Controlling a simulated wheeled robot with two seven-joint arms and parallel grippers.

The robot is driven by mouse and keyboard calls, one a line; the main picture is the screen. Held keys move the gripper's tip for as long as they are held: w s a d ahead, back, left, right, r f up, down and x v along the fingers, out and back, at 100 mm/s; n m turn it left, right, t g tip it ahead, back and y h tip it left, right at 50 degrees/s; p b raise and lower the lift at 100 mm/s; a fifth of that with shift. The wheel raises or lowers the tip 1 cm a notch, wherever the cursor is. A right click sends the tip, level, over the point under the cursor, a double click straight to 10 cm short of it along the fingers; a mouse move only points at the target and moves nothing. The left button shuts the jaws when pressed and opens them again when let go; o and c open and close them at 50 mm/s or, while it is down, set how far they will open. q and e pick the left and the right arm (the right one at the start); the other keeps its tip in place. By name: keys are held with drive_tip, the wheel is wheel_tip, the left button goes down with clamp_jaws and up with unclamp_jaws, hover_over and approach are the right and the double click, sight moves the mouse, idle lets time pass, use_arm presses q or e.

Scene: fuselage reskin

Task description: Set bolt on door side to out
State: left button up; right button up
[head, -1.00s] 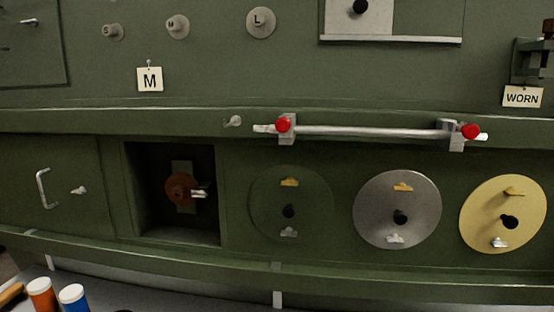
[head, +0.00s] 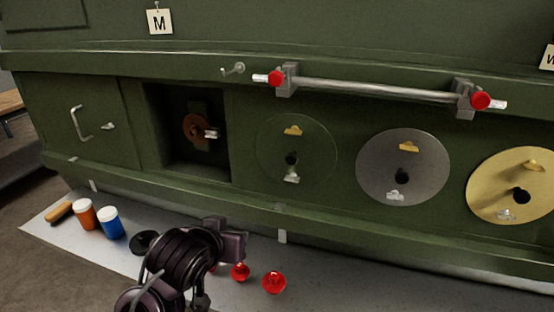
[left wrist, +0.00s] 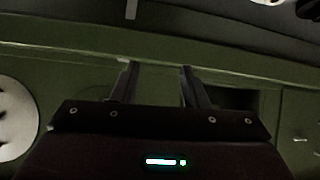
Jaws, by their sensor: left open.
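A green door panel (head: 50,110) with a pale pull handle (head: 78,125) is at the left of the wall in the head view. A small silver bolt-like latch (head: 108,126) is on its right side; its in or out setting is unclear. A silver bar (head: 375,90) with a red knob near each end runs along the ledge; its left knob (head: 275,78) is nearer the door. My left gripper (head: 235,241) is below and right of the door, apart from it. In the left wrist view it (left wrist: 157,75) is open and empty. My right gripper is not in view.
A square recess (head: 160,110) holds a rusty round part (head: 197,129). Several discs, including a grey one (head: 402,165), are to its right. On the shelf (head: 350,295) stand an orange jar (head: 85,214), a blue jar (head: 110,223) and loose red knobs (head: 273,282).

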use_arm(q)
drive_tip(key=d+r+t+h, duration=0.1)
drive_tip(key=d+r+t, duration=0.25)
drive_tip(key=r, duration=1.25)
drive_tip(key=m+t+h+p, duration=0.1)
drive_tip(key=m+t+h, duration=0.1)
drive_tip(key=t, duration=0.1)
approach(274, 78)
drive_tip(key=x, duration=0.3)
drive_tip(key=p+x, duration=0.1)
drive_tip(key=x, duration=0.6)
drive_tip(key=shift+w+d, duration=0.15)
drive_tip(key=shift+w, duration=0.2)
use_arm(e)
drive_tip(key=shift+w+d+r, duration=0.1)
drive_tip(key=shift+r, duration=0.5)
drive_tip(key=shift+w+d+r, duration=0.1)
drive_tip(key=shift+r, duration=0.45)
use_arm(q)
drive_tip(key=c, duration=0.9)
clamp_jaws()
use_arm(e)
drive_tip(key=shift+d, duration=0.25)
